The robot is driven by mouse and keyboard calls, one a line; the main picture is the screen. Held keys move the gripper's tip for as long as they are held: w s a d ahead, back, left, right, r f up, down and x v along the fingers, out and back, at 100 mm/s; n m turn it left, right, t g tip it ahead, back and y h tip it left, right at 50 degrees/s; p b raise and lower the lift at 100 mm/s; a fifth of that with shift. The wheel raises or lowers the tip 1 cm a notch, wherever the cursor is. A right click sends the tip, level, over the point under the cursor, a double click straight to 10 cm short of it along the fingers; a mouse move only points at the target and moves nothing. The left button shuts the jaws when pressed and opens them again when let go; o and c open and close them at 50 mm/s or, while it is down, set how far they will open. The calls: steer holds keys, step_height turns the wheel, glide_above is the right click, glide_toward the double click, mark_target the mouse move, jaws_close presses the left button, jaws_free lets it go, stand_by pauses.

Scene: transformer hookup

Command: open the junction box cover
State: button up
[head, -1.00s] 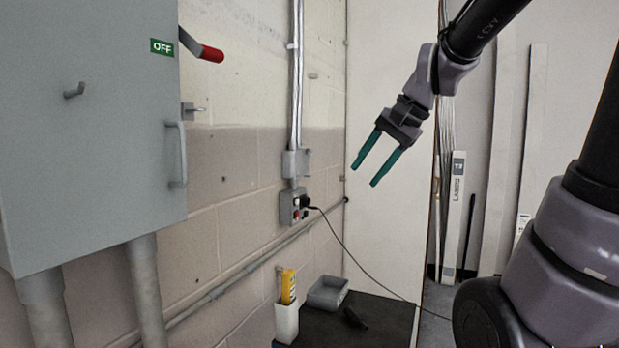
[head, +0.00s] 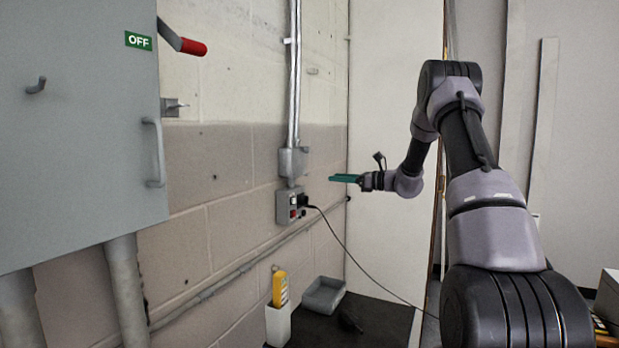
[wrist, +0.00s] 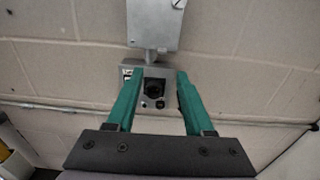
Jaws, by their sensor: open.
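The junction box (head: 292,162) is a small grey metal box on the wall at the foot of the vertical conduit. In the wrist view its flat grey cover (wrist: 154,22) shows at the top, with a screw near its upper right. The cover looks shut against the box. My gripper (head: 333,178) is open and empty, pointing left toward the wall, a little right of the box and slightly lower. In the wrist view the fingertips of my gripper (wrist: 156,74) frame the outlet box below the junction box, apart from the cover.
An outlet box (head: 290,206) with a black plug sits just below, its cable (head: 345,247) hanging rightward. A large grey cabinet (head: 70,130) with a red-handled lever (head: 192,47) stands left. A dark bench (head: 375,325) below holds a grey tray (head: 323,295) and a white holder (head: 278,325) with a yellow item.

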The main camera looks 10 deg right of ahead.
glide_toward(302, 162)
steer(key=w+a+f, duration=0.3)
steer(key=a+f, duration=0.1)
steer(key=f, duration=0.1)
steer(key=shift+w+a, duration=0.25)
steer(key=shift+a, duration=0.15)
jaws_close()
stand_by(1.1)
